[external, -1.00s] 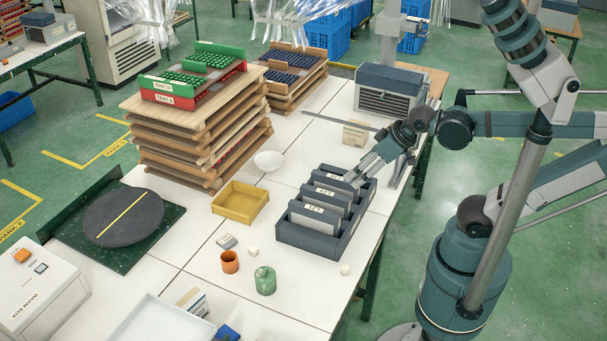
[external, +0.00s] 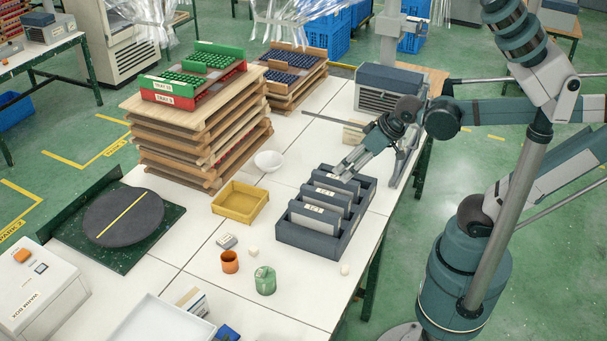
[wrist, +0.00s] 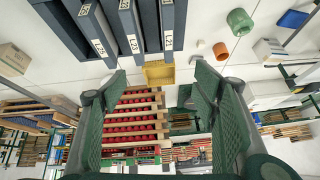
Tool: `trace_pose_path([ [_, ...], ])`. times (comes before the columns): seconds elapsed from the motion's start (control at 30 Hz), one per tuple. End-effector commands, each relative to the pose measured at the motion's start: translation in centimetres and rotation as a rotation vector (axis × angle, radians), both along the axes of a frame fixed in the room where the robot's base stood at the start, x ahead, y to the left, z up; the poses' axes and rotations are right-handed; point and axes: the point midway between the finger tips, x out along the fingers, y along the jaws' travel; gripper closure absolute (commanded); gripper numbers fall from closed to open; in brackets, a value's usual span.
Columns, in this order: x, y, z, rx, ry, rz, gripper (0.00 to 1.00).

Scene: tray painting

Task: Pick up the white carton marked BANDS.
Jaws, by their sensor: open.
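An off-white carton (external: 351,131) stands at the back of the table beside the grey machine, partly hidden by my arm. It seems to be the one at the left edge of the wrist view (wrist: 14,59). Another whitish carton (external: 192,300) with a dark marking lies near the front; it also shows in the wrist view (wrist: 268,51). I cannot read BANDS on either. My gripper (external: 343,171) is over the far end of the dark rack, left of and nearer than the back carton. In the wrist view its fingers (wrist: 160,88) are wide apart with nothing between them.
The dark rack (external: 309,245) holds several labelled upright plates below my gripper. A yellow tray (external: 238,217), white bowl (external: 268,161), orange cup (external: 230,263) and green jar (external: 265,283) stand left of it. Stacked wooden trays (external: 190,150) rise at back left. A grey machine (external: 386,100) stands behind.

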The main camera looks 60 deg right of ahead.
Motion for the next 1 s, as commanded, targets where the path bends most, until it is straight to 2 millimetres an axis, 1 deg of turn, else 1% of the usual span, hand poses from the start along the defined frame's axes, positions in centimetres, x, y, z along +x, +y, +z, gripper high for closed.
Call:
trace_pose_path([
  [0.03, 0.8, 0.5, 0.5, 0.016, 0.008, -0.015, 0.4],
  [0.1, 1.8, 1.1, 1.0, 0.04, 0.022, -0.041, 0.4],
  [0.43, 6.5, 4.3, 2.7, 0.146, 0.088, -0.173, 0.4],
  [0.77, 11.3, 8.2, 3.5, 0.237, 0.159, -0.312, 0.4],
  [1.0, 14.8, 11.4, 3.5, 0.292, 0.209, -0.418, 0.4],
])
